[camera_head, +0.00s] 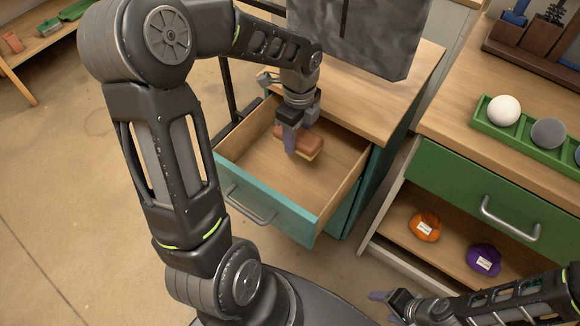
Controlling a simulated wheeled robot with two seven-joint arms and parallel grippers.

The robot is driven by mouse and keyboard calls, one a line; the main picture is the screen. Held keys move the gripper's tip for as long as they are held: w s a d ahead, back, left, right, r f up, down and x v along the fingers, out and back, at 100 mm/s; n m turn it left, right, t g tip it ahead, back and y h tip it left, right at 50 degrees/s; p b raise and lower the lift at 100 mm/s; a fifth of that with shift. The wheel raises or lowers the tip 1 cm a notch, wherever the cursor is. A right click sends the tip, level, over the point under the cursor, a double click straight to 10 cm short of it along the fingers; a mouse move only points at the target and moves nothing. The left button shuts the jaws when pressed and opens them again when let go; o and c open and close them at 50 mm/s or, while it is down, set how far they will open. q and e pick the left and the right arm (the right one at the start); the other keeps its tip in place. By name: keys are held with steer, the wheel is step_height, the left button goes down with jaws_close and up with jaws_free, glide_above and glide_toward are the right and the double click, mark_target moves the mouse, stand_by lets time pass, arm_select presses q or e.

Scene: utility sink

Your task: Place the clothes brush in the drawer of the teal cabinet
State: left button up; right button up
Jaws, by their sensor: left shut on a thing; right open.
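The clothes brush (312,142) is a brown block with a paler underside. My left gripper (290,150) is shut on it and holds it over the open drawer (262,168) of the teal cabinet (350,204). The drawer is pulled well out, has a bare wooden floor and a teal front with a grey handle. I cannot tell whether the brush touches the drawer floor. My fingers hide part of the brush. My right gripper (385,302) is open and empty at the bottom right, low and in front of the green-fronted cabinet.
The teal cabinet's wooden top (375,105) carries a dark grey slab (355,35). At right, a cabinet with a green drawer (490,200) holds an orange bundle (425,226) and a purple bundle (484,260) on its shelf. A green tray (484,127) with balls is above.

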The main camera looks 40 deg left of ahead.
arm_select(q)
steer(key=b, duration=0.1)
glide_above(297, 167)
steer(key=shift+f, duration=3.15)
steer(key=shift+s+f+b, duration=0.1)
steer(key=shift+f+b, duration=0.25)
steer(key=shift+f, duration=1.55)
steer(key=shift+f, duration=0.2)
steer(key=o, duration=1.4)
